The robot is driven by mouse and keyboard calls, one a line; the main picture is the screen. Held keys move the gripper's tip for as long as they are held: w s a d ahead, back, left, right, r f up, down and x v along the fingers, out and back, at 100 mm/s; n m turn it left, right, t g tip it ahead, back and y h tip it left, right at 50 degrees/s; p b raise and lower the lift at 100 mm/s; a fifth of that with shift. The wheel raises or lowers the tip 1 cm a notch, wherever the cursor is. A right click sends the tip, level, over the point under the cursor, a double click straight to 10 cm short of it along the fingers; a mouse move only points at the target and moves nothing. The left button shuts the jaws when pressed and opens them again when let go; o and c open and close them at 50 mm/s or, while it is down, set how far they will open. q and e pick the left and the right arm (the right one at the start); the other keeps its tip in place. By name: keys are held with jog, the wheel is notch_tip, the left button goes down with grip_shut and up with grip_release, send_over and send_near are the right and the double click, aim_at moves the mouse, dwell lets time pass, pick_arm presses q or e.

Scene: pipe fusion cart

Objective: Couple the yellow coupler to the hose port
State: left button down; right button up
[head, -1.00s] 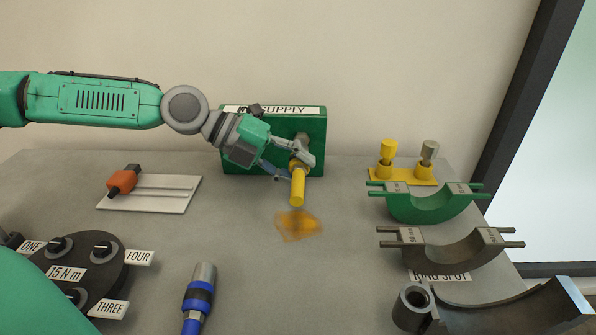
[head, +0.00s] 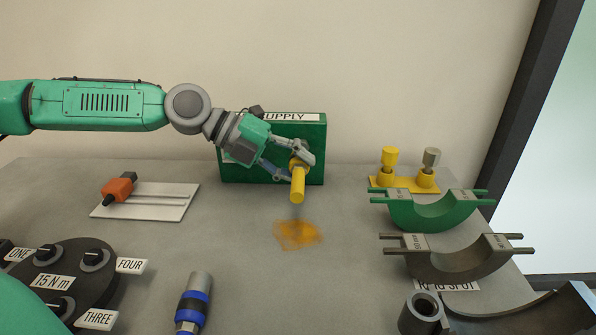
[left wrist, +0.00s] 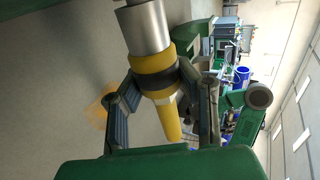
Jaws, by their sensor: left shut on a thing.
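The yellow coupler (head: 297,185) is in front of the green supply box (head: 232,174), in the middle of the head view. My left gripper (head: 296,160) is shut on it. In the left wrist view the coupler (left wrist: 153,62) sits between the two fingers, held around its dark band. A grey metal cylinder (left wrist: 144,27) lines up with the coupler's far end and appears to meet it; whether it is locked on I cannot tell. In the head view the hose port is mostly hidden behind the gripper and coupler. My right gripper is not in view.
An orange translucent patch (head: 298,235) lies on the table below the coupler. Yellow and grey plugs (head: 404,184) and half-ring clamps (head: 440,210) are at right. A dial (head: 70,280) and orange tool (head: 118,188) are at left.

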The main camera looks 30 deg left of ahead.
pick_arm(q)
jog(key=shift+w, duration=0.15)
jog(key=c, duration=1.1)
grip_release()
jog(key=shift+a, duration=0.15)
jog(key=shift+v, duration=3.7)
